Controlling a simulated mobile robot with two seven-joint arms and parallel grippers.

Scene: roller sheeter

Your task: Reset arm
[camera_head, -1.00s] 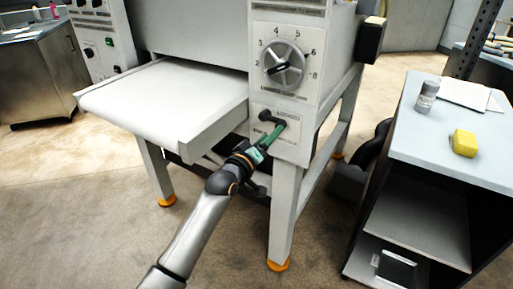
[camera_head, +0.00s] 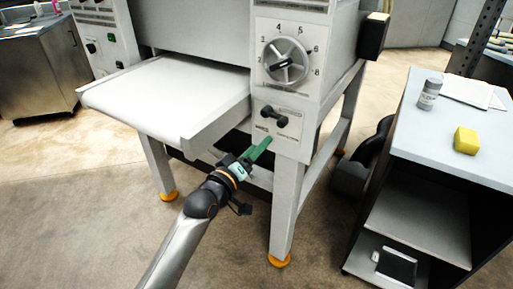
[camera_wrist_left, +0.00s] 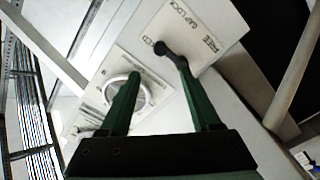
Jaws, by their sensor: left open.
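My left gripper (camera_head: 262,147) has green fingers and is open and empty. In the head view it is just below and left of the small black lever (camera_head: 274,116) on the white roller sheeter (camera_head: 285,180), apart from it. In the left wrist view the two green fingers (camera_wrist_left: 158,85) are spread wide, and the black lever (camera_wrist_left: 172,52) shows beyond them on its labelled plate. The round numbered dial (camera_head: 286,61) sits above the lever and also shows in the wrist view (camera_wrist_left: 124,92). My right gripper is not in view.
The sheeter's white conveyor shelf (camera_head: 165,95) juts out to the left above my gripper. A side table (camera_head: 440,145) at the right bears a grey container (camera_head: 429,94) and a yellow block (camera_head: 466,141). The floor in front is open.

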